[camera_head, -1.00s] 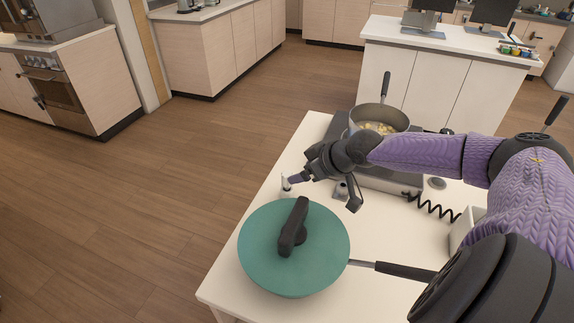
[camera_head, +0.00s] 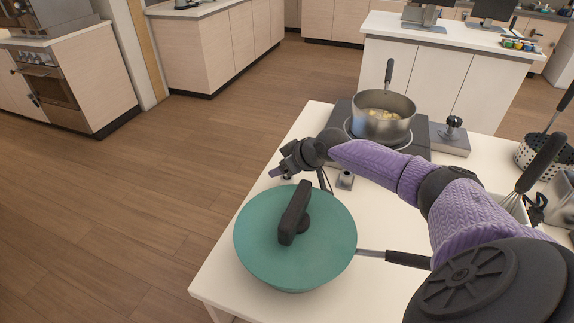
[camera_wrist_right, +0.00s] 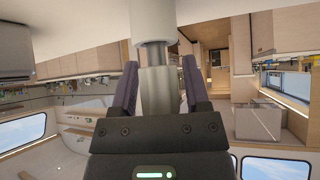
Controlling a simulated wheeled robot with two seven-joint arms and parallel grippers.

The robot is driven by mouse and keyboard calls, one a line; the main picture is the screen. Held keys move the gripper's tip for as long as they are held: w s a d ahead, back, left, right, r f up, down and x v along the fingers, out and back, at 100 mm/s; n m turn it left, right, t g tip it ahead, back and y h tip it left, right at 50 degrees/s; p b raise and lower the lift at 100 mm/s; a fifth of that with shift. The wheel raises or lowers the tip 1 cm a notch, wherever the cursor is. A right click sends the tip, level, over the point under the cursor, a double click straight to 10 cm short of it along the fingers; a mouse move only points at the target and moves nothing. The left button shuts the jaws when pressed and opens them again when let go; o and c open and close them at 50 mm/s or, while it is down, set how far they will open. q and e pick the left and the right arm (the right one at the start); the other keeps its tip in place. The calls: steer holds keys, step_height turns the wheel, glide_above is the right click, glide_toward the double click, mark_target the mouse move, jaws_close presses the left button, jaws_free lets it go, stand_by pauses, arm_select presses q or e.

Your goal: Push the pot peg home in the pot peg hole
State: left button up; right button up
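My right gripper (camera_head: 279,172) is low over the left side of the white table, behind the teal lid. In the right wrist view, its two purple fingers (camera_wrist_right: 160,85) lie along both sides of a grey metal cylinder, which I take as the pot peg (camera_wrist_right: 158,92). They look closed on it. The peg lines up with a wider white cylinder (camera_wrist_right: 155,22), with a shiny band between them. I cannot tell how deep the peg sits, and no hole opening shows. In the head view the gripper hides most of the peg. My left gripper is not in view.
The teal lid (camera_head: 265,235) with a black handle is close in front of the gripper. A small metal block (camera_head: 346,180) stands to its right. A steel pot (camera_head: 381,125) with food stands behind on a hob. Open floor lies left of the table.

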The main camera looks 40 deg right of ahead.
jaws_close()
step_height(320, 180, up, 10)
steer(key=p, duration=0.2)
steer(key=shift+f+p, duration=0.15)
steer(key=shift+p, duration=0.25)
steer(key=shift+r, duration=0.2)
stand_by(0.4)
